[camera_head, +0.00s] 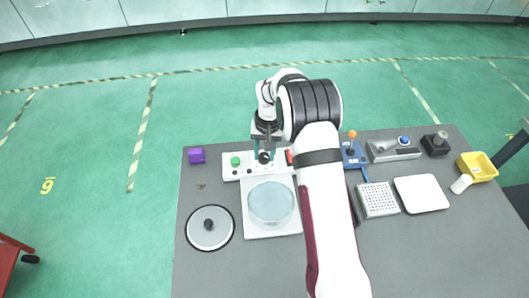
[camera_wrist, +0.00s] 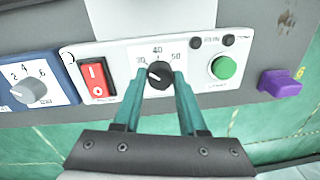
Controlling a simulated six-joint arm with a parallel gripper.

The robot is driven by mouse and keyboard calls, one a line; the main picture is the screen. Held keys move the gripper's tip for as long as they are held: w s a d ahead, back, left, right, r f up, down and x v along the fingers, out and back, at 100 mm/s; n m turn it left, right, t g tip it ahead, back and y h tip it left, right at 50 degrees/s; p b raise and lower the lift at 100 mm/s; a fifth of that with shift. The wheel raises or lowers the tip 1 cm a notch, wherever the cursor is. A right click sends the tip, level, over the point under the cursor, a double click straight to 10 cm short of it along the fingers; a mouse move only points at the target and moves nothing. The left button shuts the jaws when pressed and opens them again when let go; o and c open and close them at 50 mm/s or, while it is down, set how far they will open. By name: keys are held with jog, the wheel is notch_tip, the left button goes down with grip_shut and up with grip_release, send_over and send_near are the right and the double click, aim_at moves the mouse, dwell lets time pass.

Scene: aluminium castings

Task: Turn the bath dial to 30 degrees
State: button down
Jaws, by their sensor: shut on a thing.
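The bath dial (camera_wrist: 158,75) is a black knob on a white control panel, with a scale reading 30, 40 and 50 above it. A small white mark on the knob seems to lie toward the 30 side; its exact angle is hard to tell. My gripper (camera_wrist: 161,80) has its two teal fingers shut on the dial, one on each side. In the head view my gripper (camera_head: 265,152) reaches down at the panel behind the round bath (camera_head: 271,203), and the dial is partly hidden by it.
A red rocker switch (camera_wrist: 97,79) and a green button (camera_wrist: 223,67) flank the dial on the same panel. A blue box with a grey knob (camera_wrist: 30,91) and a purple block (camera_wrist: 280,83) are farther out. A round lid (camera_head: 221,240) lies beside the bath.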

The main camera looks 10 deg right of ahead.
aim_at(268, 156)
jog(key=shift+c, duration=2.3)
grip_release()
notch_tip(268, 156, up, 16)
jog(key=shift+d, duration=0.45)
jog(key=shift+f, duration=0.1)
jog(key=s+r+m, duration=0.1)
jog(key=s+r, duration=0.5)
jog(key=s, duration=0.6)
jog(key=s+f+m+y, duration=0.1)
jog(key=s+f+m, duration=0.1)
jog(key=s, duration=2.2)
jog(key=shift+a+f+m, duration=0.25)
jog(key=shift+f+m, duration=0.05)
jog(key=shift+f, duration=0.4)
